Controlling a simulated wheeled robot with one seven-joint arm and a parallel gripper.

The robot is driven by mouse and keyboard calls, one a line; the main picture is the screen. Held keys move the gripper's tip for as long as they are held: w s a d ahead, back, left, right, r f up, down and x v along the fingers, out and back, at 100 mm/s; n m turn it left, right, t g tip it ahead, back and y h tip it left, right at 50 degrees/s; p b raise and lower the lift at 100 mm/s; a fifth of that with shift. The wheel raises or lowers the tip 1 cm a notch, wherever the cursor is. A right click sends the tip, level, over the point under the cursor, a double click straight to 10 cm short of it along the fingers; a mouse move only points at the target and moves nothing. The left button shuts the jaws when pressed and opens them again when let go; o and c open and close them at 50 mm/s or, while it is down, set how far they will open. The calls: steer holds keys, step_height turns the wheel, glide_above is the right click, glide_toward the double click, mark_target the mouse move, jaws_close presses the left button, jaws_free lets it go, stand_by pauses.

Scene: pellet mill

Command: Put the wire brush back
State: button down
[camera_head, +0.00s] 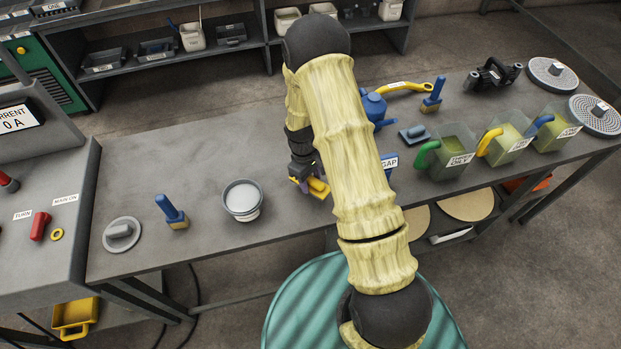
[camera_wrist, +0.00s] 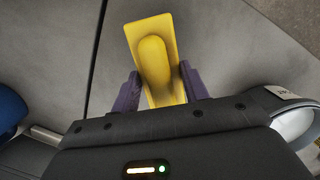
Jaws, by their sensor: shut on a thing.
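My gripper (camera_head: 312,183) is shut on a yellow tool (camera_head: 319,187) near the front edge of the bench (camera_head: 222,160). In the wrist view the tool (camera_wrist: 155,60) is a flat rectangular block with a raised oval grip between my purple fingers (camera_wrist: 156,90). Its underside is hidden, so I cannot tell whether it is the wire brush. A blue-handled brush with tan bristles (camera_head: 173,212) stands on the left of the bench. A similar blue-handled brush (camera_head: 432,96) stands at the back right.
A white-filled bowl (camera_head: 243,199) and a grey disc (camera_head: 123,234) are on the left. Clear bins with coloured handles (camera_head: 450,155), perforated discs (camera_head: 596,115) and a black tool (camera_head: 492,75) occupy the right. The left-back bench is clear.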

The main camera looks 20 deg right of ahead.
steer(key=shift+f+b, duration=0.4)
steer(key=shift+f, duration=0.2)
steer(key=shift+f, duration=0.1)
steer(key=shift+f+b, duration=0.45)
steer(key=shift+f, duration=0.15)
steer(key=shift+f, duration=0.1)
stand_by(0.3)
jaws_free()
stand_by(0.6)
steer(key=shift+w+a+r+p, duration=0.2)
steer(key=shift+r+p, duration=0.8)
steer(key=shift+r, duration=0.5)
steer(key=shift+w+a+r+p, duration=0.1)
steer(key=shift+w+r+p, duration=0.05)
steer(key=shift+r+p, duration=1.1)
steer(key=shift+w+a+r+p, duration=0.15)
steer(key=shift+r+p, duration=0.6)
steer(key=shift+r, duration=0.95)
